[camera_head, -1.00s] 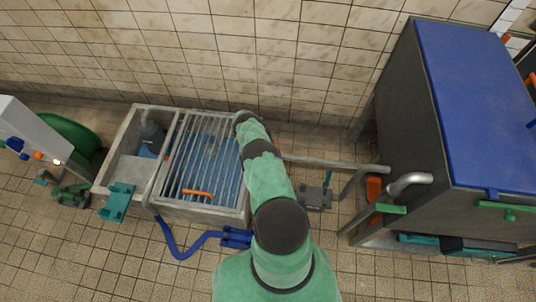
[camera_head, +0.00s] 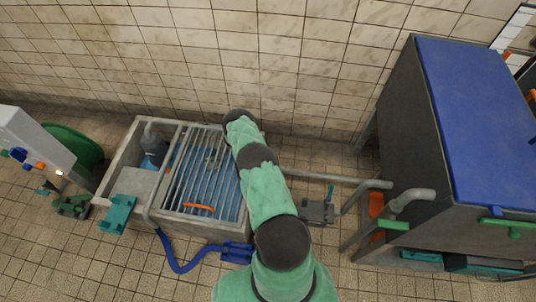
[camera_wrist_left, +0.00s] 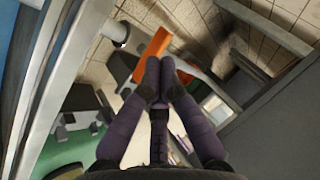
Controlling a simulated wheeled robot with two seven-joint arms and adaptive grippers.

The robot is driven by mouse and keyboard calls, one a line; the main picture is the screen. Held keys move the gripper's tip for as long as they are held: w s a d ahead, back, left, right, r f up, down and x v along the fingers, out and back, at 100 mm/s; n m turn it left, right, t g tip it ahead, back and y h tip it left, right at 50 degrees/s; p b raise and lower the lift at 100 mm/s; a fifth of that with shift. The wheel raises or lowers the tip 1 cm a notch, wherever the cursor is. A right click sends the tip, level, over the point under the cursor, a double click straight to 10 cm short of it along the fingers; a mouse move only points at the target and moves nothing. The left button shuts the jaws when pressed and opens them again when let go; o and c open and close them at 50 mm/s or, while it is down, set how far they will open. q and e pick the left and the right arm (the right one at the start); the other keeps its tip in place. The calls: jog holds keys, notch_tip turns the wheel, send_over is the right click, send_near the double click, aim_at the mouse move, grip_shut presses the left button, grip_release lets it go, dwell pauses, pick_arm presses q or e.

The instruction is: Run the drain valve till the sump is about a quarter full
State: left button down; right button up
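The concrete sump (camera_head: 190,226) stands against the wall, with a metal grate over its right part. Blue shows under the bars; I cannot tell how deep any water is. An orange part (camera_head: 376,204), possibly the drain valve's handle, is among the pipes beside the tank. In the left wrist view, my left gripper (camera_wrist_left: 159,72) has its fingertips together. An orange bar (camera_wrist_left: 153,48) lies just behind the tips; I cannot tell if they touch it. In the head view, my green arm (camera_head: 265,190) covers the sump's right edge; no gripper shows there. My right gripper is not visible.
A dark tank (camera_head: 415,130) with a blue top stands at right. A grey pipe (camera_head: 325,178) runs from it toward the sump. A blue hose (camera_head: 180,265) lies on the floor before the sump. A grey cabinet (camera_head: 35,145) and green reel (camera_head: 78,148) stand at left.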

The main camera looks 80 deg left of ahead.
pick_arm(q)
jog(key=v, duration=0.3)
jog(key=shift+r, duration=0.1)
jog(key=c, duration=1.6)
grip_release()
jog(key=shift+s+r, duration=0.15)
jog(key=o, duration=0.5)
jog(key=shift+w+r, duration=0.15)
jog(key=shift+w, duration=0.05)
jog(key=shift+c, duration=0.2)
jog(key=w+a+r+n+g+y+p, duration=0.25)
jog(key=w+n+y+p, duration=0.4)
jog(key=n, duration=0.75)
jog(key=w+d+f+n+g+h+p, duration=0.2)
jog(key=d+f+n+g+h, duration=0.15)
jog(key=d+n, duration=0.6)
jog(key=shift+g, duration=0.3)
jog(key=b+x, duration=0.5)
jog(key=x, duration=0.4)
jog(key=shift+w+f+b, duration=0.1)
jog(key=shift+f+b, duration=0.15)
jog(key=shift+b, duration=0.05)
jog(key=shift+a, duration=0.1)
